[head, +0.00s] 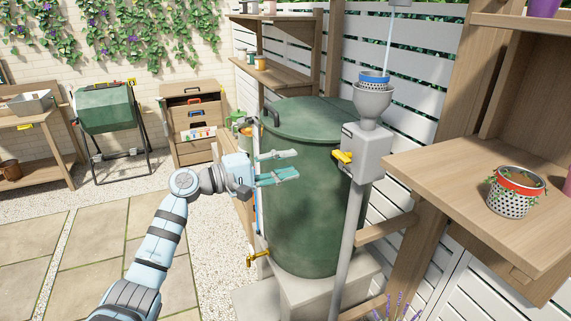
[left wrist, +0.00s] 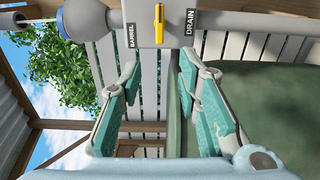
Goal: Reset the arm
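My left arm (head: 155,245) reaches up from the bottom left of the head view. My left gripper (head: 282,164) is open, its two teal-padded fingers apart with nothing between them. It is in front of the green rain barrel (head: 310,200); I cannot tell the exact gap. In the left wrist view the open fingers (left wrist: 158,75) point toward a grey diverter box (left wrist: 170,22) marked BARREL and DRAIN. Its yellow lever (left wrist: 159,25) stands between the labels, apart from the fingers. The lever also shows in the head view (head: 343,157). My right gripper is not in view.
A grey pipe with a funnel (head: 373,100) and a blue-rimmed strainer (head: 373,80) stands right of the barrel. A wooden shelf (head: 455,185) at right holds a perforated pot (head: 508,197). A yellow tap (head: 258,257) sits low on the barrel. Paving at left is clear.

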